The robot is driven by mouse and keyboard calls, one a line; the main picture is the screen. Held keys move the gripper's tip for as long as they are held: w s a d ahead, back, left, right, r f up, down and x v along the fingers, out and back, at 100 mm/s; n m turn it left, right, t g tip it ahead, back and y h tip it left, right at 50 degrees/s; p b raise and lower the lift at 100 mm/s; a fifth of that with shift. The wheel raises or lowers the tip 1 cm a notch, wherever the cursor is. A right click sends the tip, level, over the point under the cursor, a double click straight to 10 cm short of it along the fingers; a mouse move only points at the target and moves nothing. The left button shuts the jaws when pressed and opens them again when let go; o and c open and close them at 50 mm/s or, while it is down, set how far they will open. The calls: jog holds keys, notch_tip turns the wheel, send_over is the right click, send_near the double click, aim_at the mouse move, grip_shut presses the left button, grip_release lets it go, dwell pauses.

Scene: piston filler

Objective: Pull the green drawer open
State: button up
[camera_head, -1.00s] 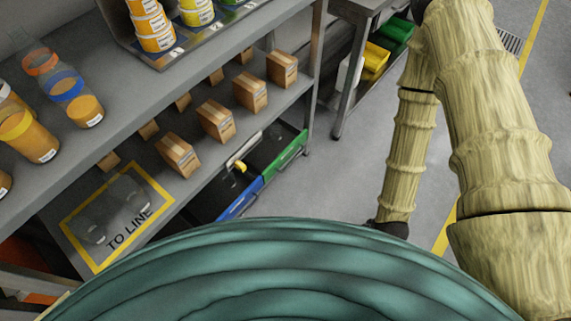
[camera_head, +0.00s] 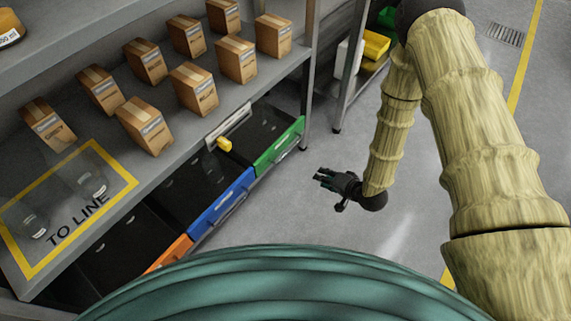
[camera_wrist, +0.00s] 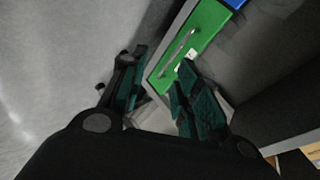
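The green drawer (camera_head: 279,146) is the rightmost of the coloured drawers under the shelf in the head view. Its black bin shows behind the green front. In the wrist view the green front (camera_wrist: 203,33) is at the upper middle, with a grey bar handle (camera_wrist: 177,52) along it and a small white label. My gripper (camera_head: 322,178) is right of the green front in the head view, with floor between them. In the wrist view its two fingers (camera_wrist: 158,88) are spread apart with nothing between them, and the handle lies beyond the fingertips.
A blue drawer (camera_head: 222,203) and an orange drawer (camera_head: 168,255) sit left of the green one. A yellow piece (camera_head: 224,144) is by the shelf edge. Several cardboard boxes (camera_head: 194,88) stand on the shelf above. The floor (camera_head: 300,215) near my gripper is clear.

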aim_at(285, 154)
jog(key=shift+w+a+f+m+t+y+b, duration=0.2)
jog(key=shift+w+a+f+y+b, duration=1.05)
jog(key=shift+w+a+b, duration=1.4)
jog(key=shift+w+a+f+m+t+y+b, duration=0.2)
jog(key=shift+w+a+f+y+b, duration=0.5)
jog(key=shift+w+a+f+b, duration=1.85)
jog(key=shift+w+a+f+m+y+b, duration=0.3)
jog(key=shift+w+a+f+y+b, duration=0.55)
jog(key=shift+w+a+b, duration=1.9)
jog(key=shift+w+d+r+b, duration=0.1)
jog(key=shift+w+d+b, duration=0.25)
jog(key=shift+d+b, duration=0.5)
jog(key=shift+a, duration=0.15)
grip_shut()
